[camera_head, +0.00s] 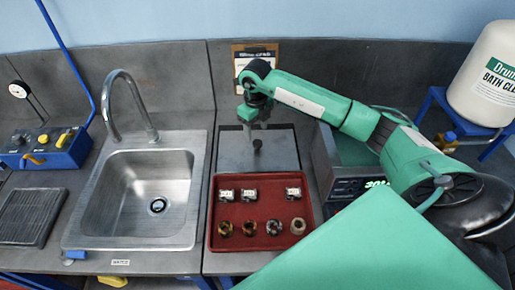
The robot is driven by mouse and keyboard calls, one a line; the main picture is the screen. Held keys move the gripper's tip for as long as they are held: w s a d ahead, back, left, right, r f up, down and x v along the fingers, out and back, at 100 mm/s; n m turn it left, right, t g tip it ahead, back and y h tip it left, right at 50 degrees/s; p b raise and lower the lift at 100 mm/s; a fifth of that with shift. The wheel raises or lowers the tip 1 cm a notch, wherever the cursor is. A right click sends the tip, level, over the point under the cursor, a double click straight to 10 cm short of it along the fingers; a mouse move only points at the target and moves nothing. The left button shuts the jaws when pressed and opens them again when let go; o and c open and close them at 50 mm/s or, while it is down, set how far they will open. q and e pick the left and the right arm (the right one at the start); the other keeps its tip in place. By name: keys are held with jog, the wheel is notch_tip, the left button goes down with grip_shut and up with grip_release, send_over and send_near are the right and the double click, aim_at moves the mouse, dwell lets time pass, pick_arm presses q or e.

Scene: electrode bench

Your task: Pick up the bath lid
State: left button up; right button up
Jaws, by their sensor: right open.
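The bath lid (234,152) is a flat dark grey square plate behind the red tray, with a small black knob (257,146) standing up near its middle. My right gripper (255,128) points down just above the knob, its fingers apart and empty. Whether the fingertips touch or straddle the knob is too small to tell. My right arm reaches in from the right and covers part of the area behind the lid. My left gripper is out of the picture.
A red tray (262,242) in front of the lid holds several small labelled blocks and round pieces. A steel sink (140,190) with a tall tap is at left. A clipboard (243,57) stands behind. A white drum (485,75) is at far right.

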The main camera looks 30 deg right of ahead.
aim_at(257, 142)
jog(key=shift+s+f+p, duration=0.1)
jog(key=shift+f+p, duration=0.15)
jog(key=shift+p, duration=0.05)
jog(key=f+p, duration=0.1)
jog(key=f, duration=0.1)
jog(key=f+p, duration=0.1)
jog(key=f, duration=0.1)
jog(key=shift+s+d, duration=0.1)
jog(key=shift+s, duration=0.1)
jog(key=shift+f, duration=0.35)
jog(key=shift+w, duration=0.1)
grip_shut()
